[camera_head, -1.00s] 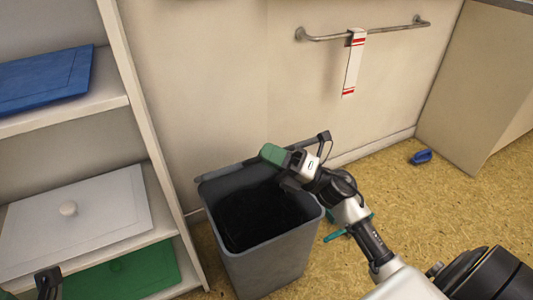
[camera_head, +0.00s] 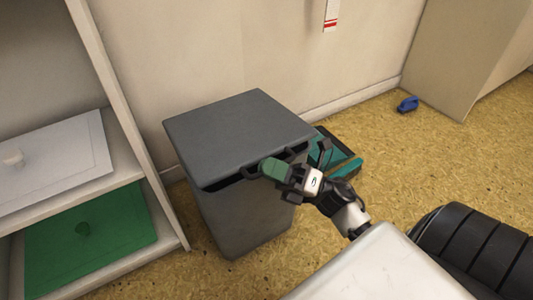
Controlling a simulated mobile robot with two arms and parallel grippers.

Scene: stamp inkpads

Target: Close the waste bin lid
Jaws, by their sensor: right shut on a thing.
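The grey waste bin (camera_head: 238,222) stands on the floor beside the shelf. Its flat grey lid (camera_head: 238,130) lies over the opening, nearly level, with a dark gap under its front edge. My left gripper is out of view.
A shelf unit (camera_head: 125,125) with a white lidded board (camera_head: 60,160) and a green one (camera_head: 110,232) stands close on the left. A teal dustpan-like object (camera_head: 345,170) lies right of the bin. A blue item (camera_head: 408,104) lies near the cabinet (camera_head: 455,50).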

